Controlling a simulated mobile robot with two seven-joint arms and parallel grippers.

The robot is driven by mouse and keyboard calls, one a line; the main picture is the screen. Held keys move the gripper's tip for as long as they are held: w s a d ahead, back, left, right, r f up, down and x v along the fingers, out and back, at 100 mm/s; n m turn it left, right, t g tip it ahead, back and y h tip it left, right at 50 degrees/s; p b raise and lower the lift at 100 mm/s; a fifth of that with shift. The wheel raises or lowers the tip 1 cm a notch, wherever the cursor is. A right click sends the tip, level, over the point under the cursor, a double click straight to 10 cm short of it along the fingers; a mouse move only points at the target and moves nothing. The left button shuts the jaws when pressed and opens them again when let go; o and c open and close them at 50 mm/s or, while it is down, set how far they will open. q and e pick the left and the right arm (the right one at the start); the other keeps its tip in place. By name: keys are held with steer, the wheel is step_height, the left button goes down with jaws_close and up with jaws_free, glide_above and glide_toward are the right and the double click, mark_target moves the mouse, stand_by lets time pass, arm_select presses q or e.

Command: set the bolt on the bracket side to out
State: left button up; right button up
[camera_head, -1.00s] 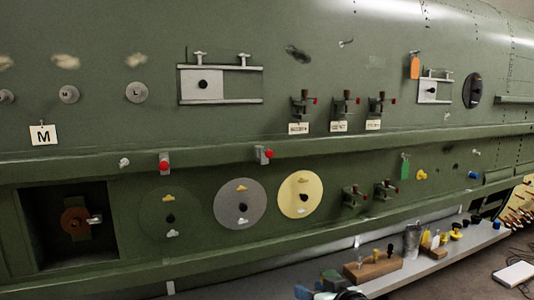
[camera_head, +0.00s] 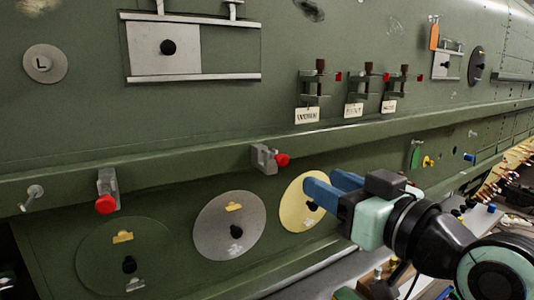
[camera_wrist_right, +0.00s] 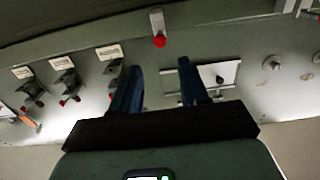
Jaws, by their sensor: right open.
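The bolt on the bracket side (camera_head: 264,159) is a grey block with a red knob on the green rail, below and left of the labelled brackets (camera_head: 354,90). Its red knob points right in the head view. In the right wrist view the bolt (camera_wrist_right: 157,25) shows beyond the fingertips, near the top middle. A second bolt (camera_head: 107,190) with a red knob hanging down sits farther left on the rail. My right gripper (camera_head: 321,178) is open and empty, right of and below the bracket-side bolt, not touching it. My left gripper is not in view.
A grey panel with a black knob (camera_head: 182,50) is mounted above the rail. A yellow disc (camera_head: 297,215) is partly behind my right fingers. A grey disc (camera_head: 230,225) and a green disc (camera_head: 120,255) lie left of it. The rail (camera_head: 190,165) between the bolts is clear.

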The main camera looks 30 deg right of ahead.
mark_target(285, 162)
steer(key=w+p, duration=0.1)
steer(key=w, duration=0.2)
steer(key=w+p, duration=0.1)
steer(key=w, duration=0.3)
steer(key=w+p, duration=0.1)
steer(key=w, duration=0.3)
steer(key=shift+a+r, duration=0.1)
steer(key=shift+a, duration=0.3)
steer(key=shift+w+a+p, duration=0.1)
steer(key=shift+w+p, duration=0.3)
steer(key=shift+w, duration=0.4)
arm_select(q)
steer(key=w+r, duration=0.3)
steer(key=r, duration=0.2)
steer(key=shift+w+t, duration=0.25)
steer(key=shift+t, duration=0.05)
